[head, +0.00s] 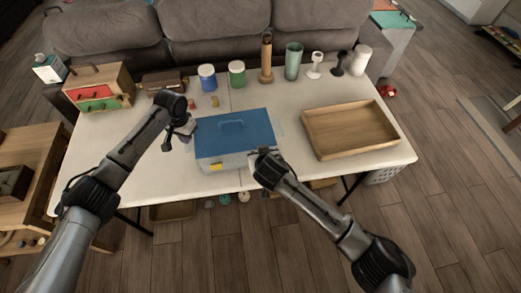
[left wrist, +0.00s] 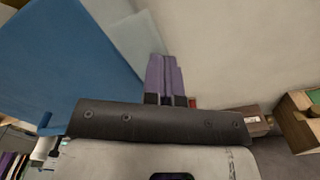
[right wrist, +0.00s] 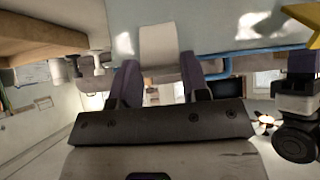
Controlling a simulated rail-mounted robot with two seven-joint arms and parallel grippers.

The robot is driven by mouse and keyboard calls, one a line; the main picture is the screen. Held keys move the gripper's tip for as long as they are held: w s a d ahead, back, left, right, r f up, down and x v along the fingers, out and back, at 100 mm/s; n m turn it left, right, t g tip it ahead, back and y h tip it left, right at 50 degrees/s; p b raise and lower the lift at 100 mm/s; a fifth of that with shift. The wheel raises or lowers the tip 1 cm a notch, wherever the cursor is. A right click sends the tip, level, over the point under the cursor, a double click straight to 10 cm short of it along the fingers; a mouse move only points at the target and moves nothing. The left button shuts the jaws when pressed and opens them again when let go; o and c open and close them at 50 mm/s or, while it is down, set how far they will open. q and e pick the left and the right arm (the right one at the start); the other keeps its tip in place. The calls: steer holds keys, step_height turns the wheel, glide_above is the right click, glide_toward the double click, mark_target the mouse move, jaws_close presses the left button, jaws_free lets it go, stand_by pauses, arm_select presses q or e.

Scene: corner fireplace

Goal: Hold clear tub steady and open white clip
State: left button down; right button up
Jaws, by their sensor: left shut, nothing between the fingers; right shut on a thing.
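The clear tub (head: 208,167) stands on the white table with its blue lid (head: 233,130) on. Its wall also shows in the left wrist view (left wrist: 138,42) and the right wrist view (right wrist: 225,28). A yellow clip (head: 216,168) is on its front; it shows too at the right wrist view's corner (right wrist: 305,20). My right gripper (right wrist: 158,78) is shut on the white clip (right wrist: 158,45), whose lower part lies between its fingers. In the head view my right arm hides this clip. My left gripper (head: 187,132) is shut and empty beside the tub's left side; contact cannot be told.
A wooden tray (head: 350,130) lies on the right of the table. Blue (head: 207,77) and green (head: 237,74) jars, a wooden grinder (head: 267,60) and a green tumbler (head: 293,61) stand behind. A small drawer chest (head: 100,88) stands at left. The table's front left is clear.

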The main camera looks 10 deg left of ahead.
arm_select(q)
steer(key=shift+f, duration=0.15)
arm_select(e)
steer(key=shift+s+d+f+t+y, duration=0.1)
steer(key=shift+s+f+t+y, duration=0.25)
steer(key=shift+t, duration=0.5)
steer(key=shift+s+d+f+t+y, duration=0.1)
steer(key=shift+s+f+t+y, duration=0.25)
steer(key=shift+t, duration=0.45)
steer(key=shift+s+d+f+t+y, duration=0.1)
steer(key=shift+s+f+t+y, duration=0.25)
steer(key=shift+t, duration=0.5)
steer(key=shift+f, duration=0.15)
steer(key=o, duration=0.9)
steer(key=shift+o, duration=0.2)
steer(key=shift+d, duration=0.1)
arm_select(q)
steer(key=shift+s, duration=0.1)
arm_select(e)
steer(key=v, duration=1.1)
steer(key=shift+s+d, duration=0.2)
steer(key=shift+s, duration=0.2)
